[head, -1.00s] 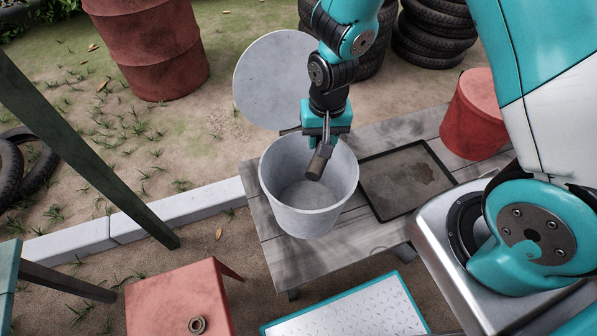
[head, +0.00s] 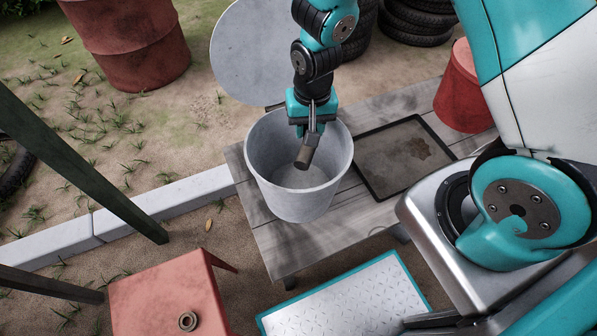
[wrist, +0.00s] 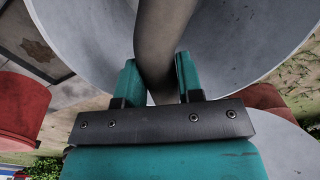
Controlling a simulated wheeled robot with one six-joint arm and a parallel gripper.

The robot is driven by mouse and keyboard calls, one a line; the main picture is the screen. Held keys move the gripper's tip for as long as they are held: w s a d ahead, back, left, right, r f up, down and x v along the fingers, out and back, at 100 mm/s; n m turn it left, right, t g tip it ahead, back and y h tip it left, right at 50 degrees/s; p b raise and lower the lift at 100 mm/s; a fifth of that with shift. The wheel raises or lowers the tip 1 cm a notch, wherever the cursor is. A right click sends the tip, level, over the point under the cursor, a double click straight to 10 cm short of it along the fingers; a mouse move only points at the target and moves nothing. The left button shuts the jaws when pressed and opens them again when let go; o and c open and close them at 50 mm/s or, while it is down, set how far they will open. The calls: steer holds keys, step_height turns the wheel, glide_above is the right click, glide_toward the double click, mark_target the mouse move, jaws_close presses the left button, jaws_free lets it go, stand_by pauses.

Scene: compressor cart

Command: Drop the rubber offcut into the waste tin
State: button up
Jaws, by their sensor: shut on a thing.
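The rubber offcut (head: 306,153) is a short, dark brown-grey piece. My gripper (head: 312,135) is shut on it, and it hangs tilted over the mouth of the waste tin (head: 260,170). The tin is a pale grey, open bucket standing upright on a wooden bench. Its visible floor looks bare. In the wrist view, the offcut (wrist: 163,30) sits between the two teal fingers of my gripper (wrist: 161,75), with the tin's grey inner wall (wrist: 90,40) around it. The offcut appears clear of the tin wall.
A grey round disc (head: 240,50) stands behind the tin. A dark shallow tray (head: 375,185) lies right of it on the bench (head: 262,235). A red bucket (head: 462,95) stands further right.

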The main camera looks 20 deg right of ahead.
steer(key=o, duration=1)
steer(key=r+p, duration=0.1)
steer(key=r, duration=0.4)
steer(key=r+p, duration=0.1)
steer(key=r, duration=0.5)
steer(key=r+p, duration=0.1)
steer(key=r, duration=0.5)
steer(key=shift+s+d+r, duration=0.1)
steer(key=shift+d+r, duration=0.15)
steer(key=s+a+r+n+y+p, duration=0.1)
steer(key=s+a+r+n+p, duration=0.1)
steer(key=r, duration=0.5)
steer(key=s+a+r+n+y+p, duration=0.1)
steer(key=s+r+n+p, duration=0.3)
steer(key=s+r, duration=0.4)
steer(key=s+a+r+n+y+p, duration=0.1)
steer(key=s+a+r+n+p, duration=0.2)
steer(key=r, duration=0.5)
steer(key=shift+s+a+r+n+y+p, duration=0.1)
steer(key=shift+s+a+n+y+p, duration=0.15)
steer(key=shift+s+p, duration=0.5)
steer(key=shift+s+n+y+p, duration=0.15)
steer(key=shift+s+n+p, duration=0.2)
steer(key=shift+s+p, duration=0.35)
